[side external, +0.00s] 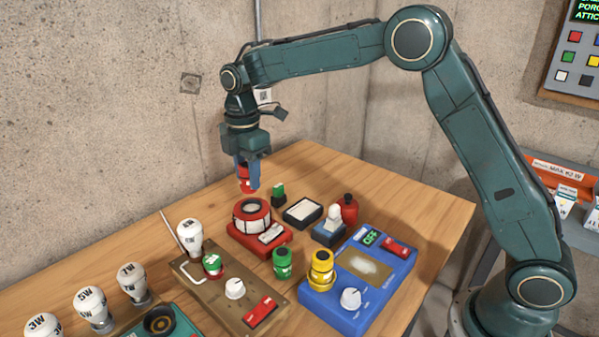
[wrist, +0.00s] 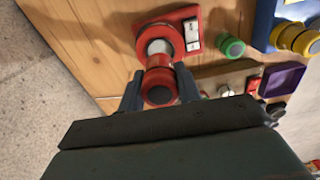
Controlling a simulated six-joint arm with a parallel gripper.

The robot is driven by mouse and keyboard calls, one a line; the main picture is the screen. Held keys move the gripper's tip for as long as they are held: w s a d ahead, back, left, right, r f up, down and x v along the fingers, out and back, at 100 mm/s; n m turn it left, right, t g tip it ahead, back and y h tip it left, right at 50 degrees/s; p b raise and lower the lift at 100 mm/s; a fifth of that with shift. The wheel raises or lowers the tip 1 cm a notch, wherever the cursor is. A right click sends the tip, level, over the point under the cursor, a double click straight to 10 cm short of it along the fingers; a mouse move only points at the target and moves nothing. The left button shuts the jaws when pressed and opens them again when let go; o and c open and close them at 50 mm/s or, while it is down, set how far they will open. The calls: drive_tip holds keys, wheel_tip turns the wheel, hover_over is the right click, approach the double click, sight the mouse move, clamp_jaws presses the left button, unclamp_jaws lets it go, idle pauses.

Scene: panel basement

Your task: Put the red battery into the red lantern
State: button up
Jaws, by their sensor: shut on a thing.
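The red battery (side external: 244,176) is gripped upright between the fingers of my gripper (side external: 247,184), in the air above the table. It also shows in the wrist view (wrist: 158,85), end-on between the two fingertips (wrist: 158,92).
A green battery (side external: 282,263) stands right of the lantern's front. A yellow one (side external: 322,268) stands on a blue device (side external: 350,300). A brown panel (side external: 215,285) with a bulb and knob is in front.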

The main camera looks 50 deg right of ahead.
sight(250, 191)
drive_tip(key=shift+f, duration=2.75)
drive_tip(key=shift+f, duration=0.1)
drive_tip(key=shift+r, duration=0.85)
idle(3.0)
drive_tip(key=shift+f, duration=0.45)
idle(0.8)
